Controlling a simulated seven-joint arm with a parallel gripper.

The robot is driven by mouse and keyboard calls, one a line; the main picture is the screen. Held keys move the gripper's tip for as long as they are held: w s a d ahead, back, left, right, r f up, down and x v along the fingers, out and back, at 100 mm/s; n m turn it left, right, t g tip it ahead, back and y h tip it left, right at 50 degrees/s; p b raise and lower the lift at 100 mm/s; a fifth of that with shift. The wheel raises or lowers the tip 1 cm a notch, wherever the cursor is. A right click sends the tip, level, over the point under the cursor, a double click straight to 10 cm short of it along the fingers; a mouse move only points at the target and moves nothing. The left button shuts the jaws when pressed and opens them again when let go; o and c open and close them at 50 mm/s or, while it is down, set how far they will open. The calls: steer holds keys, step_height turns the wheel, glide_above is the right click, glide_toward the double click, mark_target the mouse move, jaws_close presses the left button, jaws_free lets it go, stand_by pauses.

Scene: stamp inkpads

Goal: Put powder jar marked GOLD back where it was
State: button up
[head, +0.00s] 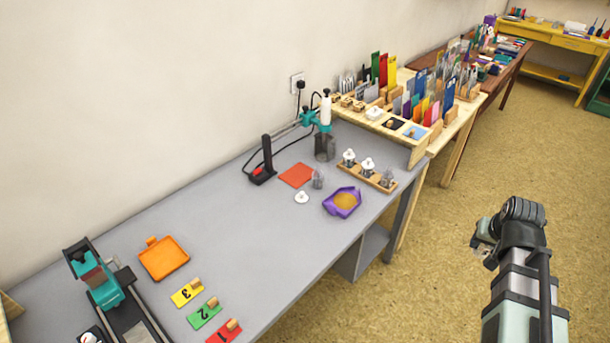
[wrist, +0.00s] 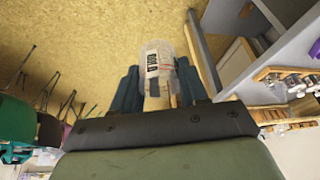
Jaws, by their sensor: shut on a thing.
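My gripper (head: 482,246) is out over the floor, to the right of the grey table. In the wrist view my gripper (wrist: 158,88) is shut on a clear powder jar (wrist: 154,62). The jar has a white label with dark letters, too small to read for sure. A small clear jar (head: 317,181) stands left of the rack, near a white lid (head: 301,197). A purple tray (head: 329,205) holds gold powder (head: 344,202).
A red sheet (head: 297,175) lies behind the small jar, and a heat tool on a stand (head: 324,147) stands at the back. An orange tray (head: 164,258) and numbered cards (head: 205,313) lie at left. The table's middle is clear.

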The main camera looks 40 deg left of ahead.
steer(key=w+d+m+h, duration=0.1)
steer(key=d+m, duration=0.2)
steer(key=d, duration=1.5)
steer(key=s+a+n+g+y, duration=0.15)
steer(key=a+n, duration=0.25)
steer(key=a, duration=2.1)
steer(key=s+a+r+n+y, duration=0.1)
steer(key=s+a+n, duration=0.2)
steer(key=a, duration=2.1)
steer(key=s+a+n+g+y, duration=0.1)
steer(key=s+a+n, duration=0.25)
steer(key=a, duration=2.15)
steer(key=w+a+n, duration=0.2)
steer(key=w+a, duration=0.4)
steer(key=a, duration=0.3)
steer(key=shift+s+d+f, duration=0.15)
steer(key=shift+f, duration=2.15)
steer(key=shift+s+d+f, duration=0.1)
steer(key=shift+f, duration=2.2)
steer(key=shift+f, duration=0.1)
steer(key=o, duration=1.1)
